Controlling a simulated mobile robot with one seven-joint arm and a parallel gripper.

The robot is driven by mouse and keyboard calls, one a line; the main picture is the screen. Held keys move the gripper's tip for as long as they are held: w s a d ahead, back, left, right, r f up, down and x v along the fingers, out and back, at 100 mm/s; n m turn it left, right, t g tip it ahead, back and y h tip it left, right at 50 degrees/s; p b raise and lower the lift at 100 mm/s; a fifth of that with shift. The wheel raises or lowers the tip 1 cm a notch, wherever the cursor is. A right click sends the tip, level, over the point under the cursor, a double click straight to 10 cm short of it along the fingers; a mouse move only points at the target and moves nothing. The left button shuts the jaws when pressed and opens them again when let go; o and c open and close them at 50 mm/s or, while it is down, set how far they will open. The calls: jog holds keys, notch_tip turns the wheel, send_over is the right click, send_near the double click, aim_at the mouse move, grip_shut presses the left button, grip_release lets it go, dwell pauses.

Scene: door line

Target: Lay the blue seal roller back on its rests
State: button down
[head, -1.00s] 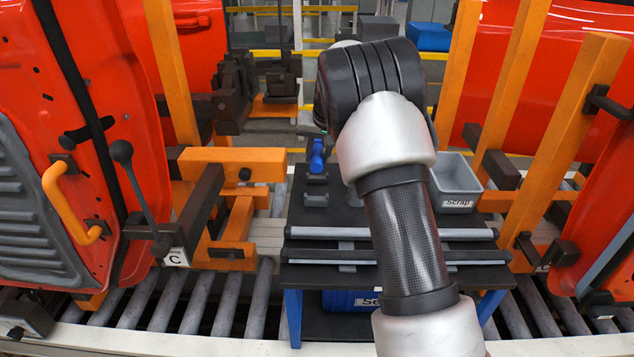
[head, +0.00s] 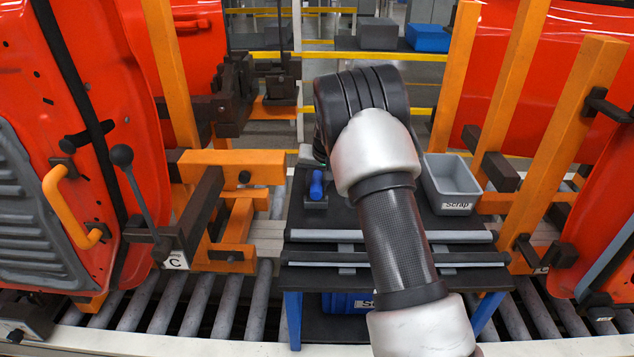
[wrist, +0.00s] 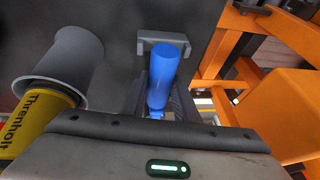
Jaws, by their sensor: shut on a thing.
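The blue seal roller (head: 317,186) is at the left back of the dark cart top, low over a small grey rest (head: 315,204). In the wrist view my gripper (wrist: 160,100) is shut on the roller (wrist: 164,68), with a dark finger on each side of it. The roller's far end is over or against the grey rest (wrist: 150,47); I cannot tell whether it touches. The other rest is hidden, and my arm covers the gripper in the head view.
A grey scrap bin (head: 451,185) stands on the cart's right side. In the wrist view a grey cup (wrist: 75,58) and a yellow Threnholt container (wrist: 38,120) are close on the left. Orange framework (wrist: 275,100) is close on the right.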

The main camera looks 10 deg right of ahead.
jog(key=shift+f, duration=0.2)
jog(key=c, duration=1.4)
grip_release()
jog(key=shift+r, duration=0.1)
